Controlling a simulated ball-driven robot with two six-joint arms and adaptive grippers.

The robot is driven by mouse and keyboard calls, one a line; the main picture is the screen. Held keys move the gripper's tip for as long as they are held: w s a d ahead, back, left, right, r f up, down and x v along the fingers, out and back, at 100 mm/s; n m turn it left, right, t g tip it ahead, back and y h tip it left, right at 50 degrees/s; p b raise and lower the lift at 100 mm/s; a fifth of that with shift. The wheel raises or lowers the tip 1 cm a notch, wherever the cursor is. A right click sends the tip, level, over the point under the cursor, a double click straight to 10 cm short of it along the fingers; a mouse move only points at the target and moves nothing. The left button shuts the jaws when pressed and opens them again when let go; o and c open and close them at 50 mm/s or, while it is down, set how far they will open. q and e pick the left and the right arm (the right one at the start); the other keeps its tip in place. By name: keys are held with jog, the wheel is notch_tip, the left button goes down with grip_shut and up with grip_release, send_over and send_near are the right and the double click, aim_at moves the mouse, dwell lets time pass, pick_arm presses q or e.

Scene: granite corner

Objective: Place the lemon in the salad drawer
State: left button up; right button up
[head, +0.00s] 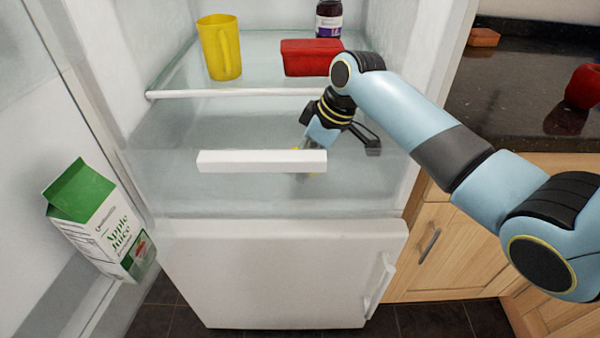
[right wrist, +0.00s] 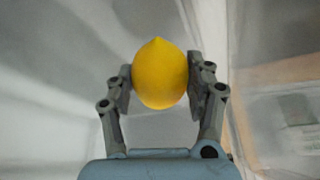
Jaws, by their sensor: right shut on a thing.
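The salad drawer (head: 230,195) is the clear bin low in the fridge, with a white handle (head: 262,161) on its front. My right gripper (right wrist: 160,80) is shut on the yellow lemon (right wrist: 160,74), with one finger on each side of it in the right wrist view. In the head view the right gripper (head: 308,165) points down behind the drawer's front. The handle hides most of its fingers and the lemon; only bits of yellow show around the handle. I cannot tell whether the lemon touches the drawer floor. My left gripper is not in view.
A glass shelf with a white front edge (head: 235,94) lies above the drawer. It holds a yellow jug (head: 220,48), a red container (head: 308,58) and a dark jar (head: 329,18). An apple juice carton (head: 100,220) stands in the open door at left. A dark counter (head: 510,90) is at right.

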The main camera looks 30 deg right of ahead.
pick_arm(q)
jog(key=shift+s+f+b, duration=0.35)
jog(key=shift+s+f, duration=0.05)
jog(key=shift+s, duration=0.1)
pick_arm(e)
jog(key=shift+f, duration=2.1)
jog(key=shift+f, duration=0.1)
jog(key=o, duration=1.2)
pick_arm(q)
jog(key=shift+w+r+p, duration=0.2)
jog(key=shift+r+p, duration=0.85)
pick_arm(e)
jog(key=v, duration=1.2)
